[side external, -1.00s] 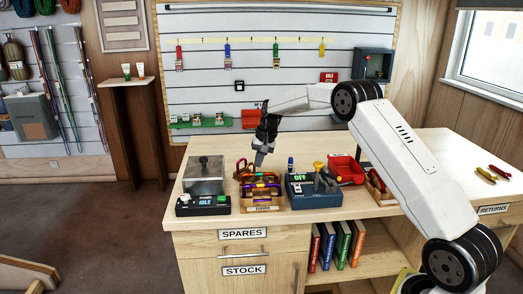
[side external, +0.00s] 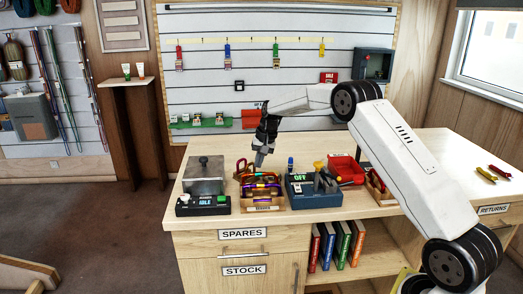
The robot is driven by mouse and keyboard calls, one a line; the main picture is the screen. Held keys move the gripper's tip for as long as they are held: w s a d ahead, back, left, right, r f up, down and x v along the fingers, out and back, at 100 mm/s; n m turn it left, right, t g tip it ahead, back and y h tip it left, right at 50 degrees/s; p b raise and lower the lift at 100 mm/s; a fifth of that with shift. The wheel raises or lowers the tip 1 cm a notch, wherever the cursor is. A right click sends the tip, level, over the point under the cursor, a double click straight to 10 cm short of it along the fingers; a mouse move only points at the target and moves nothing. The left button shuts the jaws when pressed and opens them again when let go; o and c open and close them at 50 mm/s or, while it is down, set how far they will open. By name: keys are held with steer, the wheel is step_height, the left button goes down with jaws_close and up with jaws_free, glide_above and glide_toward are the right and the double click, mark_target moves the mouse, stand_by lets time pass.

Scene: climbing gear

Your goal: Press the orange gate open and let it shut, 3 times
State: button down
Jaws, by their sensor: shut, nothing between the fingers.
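My gripper (side external: 260,160) is shut and empty. It points down over the wooden holder (side external: 262,208), which stands at the front of the bench. Several carabiners in purple, orange and red (side external: 262,180) are in or on this holder. The orange gate is too small to pick out surely among them, and I cannot tell whether it is open or shut. The fingertips are just above or at the back of these carabiners; contact cannot be told at this size.
Left of the holder stands a grey block on a black unit reading IDLE (side external: 203,205). Right of it is a blue unit reading OFF (side external: 310,200), with a red bin (side external: 345,168) behind.

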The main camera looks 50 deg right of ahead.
mark_target(259, 173)
steer(key=shift+f, duration=1.7)
steer(key=shift+r, duration=3.65)
steer(key=shift+a, duration=0.15)
steer(key=s+a+f+n+h, duration=0.1)
steer(key=s+a+n, duration=0.4)
steer(key=s+a, duration=0.8)
steer(key=s+a+f+n, duration=0.2)
steer(key=s+a, duration=0.1)
steer(key=s, duration=0.5)
steer(key=s+a+f+n+h, duration=0.1)
steer(key=s+a+f+n, duration=0.1)
steer(key=s, duration=0.6)
steer(key=shift+s+a+t, duration=0.3)
steer(key=shift+a, duration=0.55)
